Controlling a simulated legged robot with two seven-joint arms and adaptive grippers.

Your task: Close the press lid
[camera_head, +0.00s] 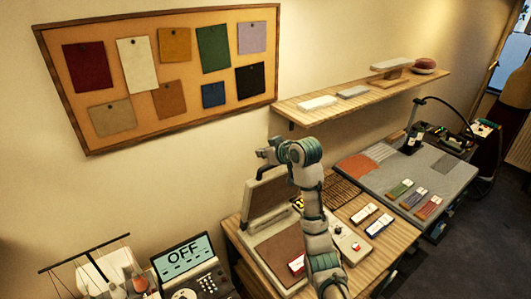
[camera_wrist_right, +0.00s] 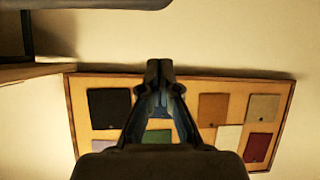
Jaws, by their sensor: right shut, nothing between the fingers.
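The press stands on the wooden table in the head view. Its pale lid (camera_head: 266,194) is raised, standing up and leaning back toward the wall. The press base (camera_head: 279,256) lies in front with a brown pad; my right arm covers part of its right side. My right gripper (camera_head: 263,162) is just above the lid's top edge, pointing toward the wall and left. I cannot tell whether it touches the lid. In the right wrist view my right gripper (camera_wrist_right: 161,70) is shut and empty, and no lid is recognisable there. My left gripper is not in view.
A wooden shelf (camera_head: 350,108) juts from the wall to the right of my gripper. A pin board (camera_head: 160,98) with fabric swatches hangs behind, also in the wrist view (camera_wrist_right: 283,118). A machine with an OFF screen (camera_head: 182,258) stands left; a grey mat (camera_head: 432,165) lies right.

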